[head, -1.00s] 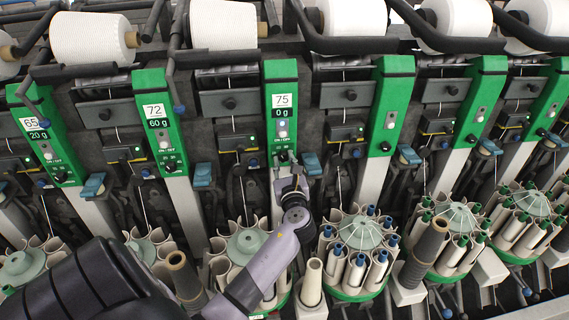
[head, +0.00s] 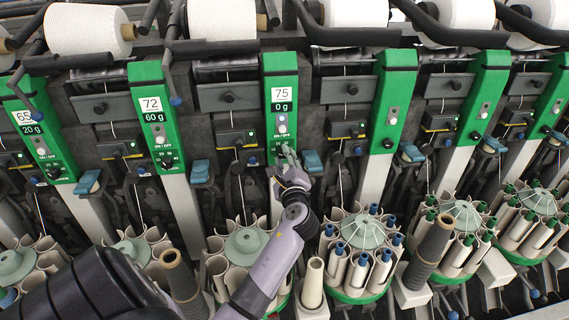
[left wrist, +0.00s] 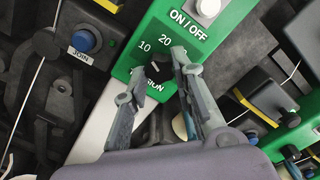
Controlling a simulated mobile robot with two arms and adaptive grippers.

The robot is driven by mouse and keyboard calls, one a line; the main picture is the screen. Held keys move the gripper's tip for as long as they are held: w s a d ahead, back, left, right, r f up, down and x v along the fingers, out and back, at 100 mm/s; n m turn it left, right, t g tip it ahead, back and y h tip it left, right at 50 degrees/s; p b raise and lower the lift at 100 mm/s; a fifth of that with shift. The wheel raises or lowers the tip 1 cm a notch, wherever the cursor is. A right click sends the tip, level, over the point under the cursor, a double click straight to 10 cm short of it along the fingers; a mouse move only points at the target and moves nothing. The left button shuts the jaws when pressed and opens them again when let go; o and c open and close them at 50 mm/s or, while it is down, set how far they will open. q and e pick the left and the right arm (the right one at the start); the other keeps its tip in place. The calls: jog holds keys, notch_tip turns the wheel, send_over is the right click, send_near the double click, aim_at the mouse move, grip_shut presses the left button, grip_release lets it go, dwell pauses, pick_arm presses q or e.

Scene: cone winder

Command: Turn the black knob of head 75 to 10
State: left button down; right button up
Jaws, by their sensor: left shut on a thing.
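The green panel of head 75 (head: 281,72) stands in the middle of the head view, with "75" and "0 g" on its displays. Its black knob (left wrist: 155,71) shows between the fingertips in the left wrist view, with "10" and "20" printed beside it and a partly hidden word below. Which mark the knob points to is hard to tell. My left gripper (head: 284,156) is at the panel's lower end, its fingers on both sides of the knob; it also shows in the left wrist view (left wrist: 157,76), shut on the knob. My right gripper is out of view.
A white ON/OFF button (left wrist: 207,8) sits above the knob. A blue JOIN button (left wrist: 86,40) is to the left. Neighbouring head 72 (head: 154,110) shows "60 g". Round bobbin magazines (head: 361,234) stand below, and white cones (head: 221,20) hang above.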

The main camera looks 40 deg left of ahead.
pick_arm(q)
jog(key=shift+f+n+b, duration=0.1)
jog(key=shift+n+b, duration=0.2)
jog(key=shift+n, duration=0.6)
jog(key=c, duration=1.3)
grip_release()
jog(key=shift+c, duration=0.2)
jog(key=v, duration=1.2)
jog(key=shift+d, duration=0.1)
